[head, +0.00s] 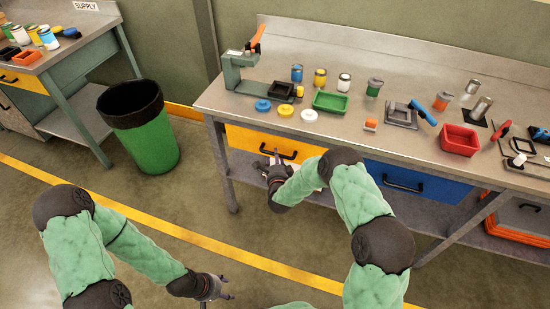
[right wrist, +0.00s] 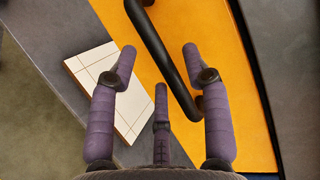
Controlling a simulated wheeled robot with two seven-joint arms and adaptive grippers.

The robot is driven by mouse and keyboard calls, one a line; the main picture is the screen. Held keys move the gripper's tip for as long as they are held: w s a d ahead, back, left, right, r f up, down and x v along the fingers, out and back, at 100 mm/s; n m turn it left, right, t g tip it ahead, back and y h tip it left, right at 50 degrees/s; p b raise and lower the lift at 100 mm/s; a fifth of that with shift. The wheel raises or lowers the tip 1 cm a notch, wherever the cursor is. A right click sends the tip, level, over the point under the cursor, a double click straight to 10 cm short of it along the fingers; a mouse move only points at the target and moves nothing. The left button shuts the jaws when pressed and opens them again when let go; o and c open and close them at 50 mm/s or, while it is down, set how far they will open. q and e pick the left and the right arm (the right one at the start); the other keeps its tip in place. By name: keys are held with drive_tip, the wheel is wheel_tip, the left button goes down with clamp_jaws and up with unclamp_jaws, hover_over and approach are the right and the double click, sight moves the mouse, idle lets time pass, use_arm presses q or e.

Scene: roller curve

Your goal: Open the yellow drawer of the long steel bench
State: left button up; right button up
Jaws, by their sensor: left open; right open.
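The yellow drawer (head: 243,138) is at the left end of the long steel bench (head: 215,98) and looks shut. Its black bar handle (head: 290,155) is partly covered by my right gripper (head: 270,160) in the head view. In the right wrist view, the drawer front (right wrist: 238,90) fills the upper right, and the handle (right wrist: 168,62) slants between my open right fingers (right wrist: 160,62). The fingers hold nothing; whether they touch the handle is unclear. My left gripper (head: 222,287) is open and empty, low over the floor, away from the bench.
A blue drawer (head: 420,186) is right of the yellow one. A white panel-like object (right wrist: 88,85) lies below the drawer, near my right fingers. Jars, trays and tools crowd the bench top. A green bin (head: 145,135) stands on the left; the front floor is clear.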

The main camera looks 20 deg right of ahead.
use_arm(q)
drive_tip(key=shift+f, duration=0.4)
use_arm(e)
drive_tip(key=shift+x, duration=1.25)
clamp_jaws()
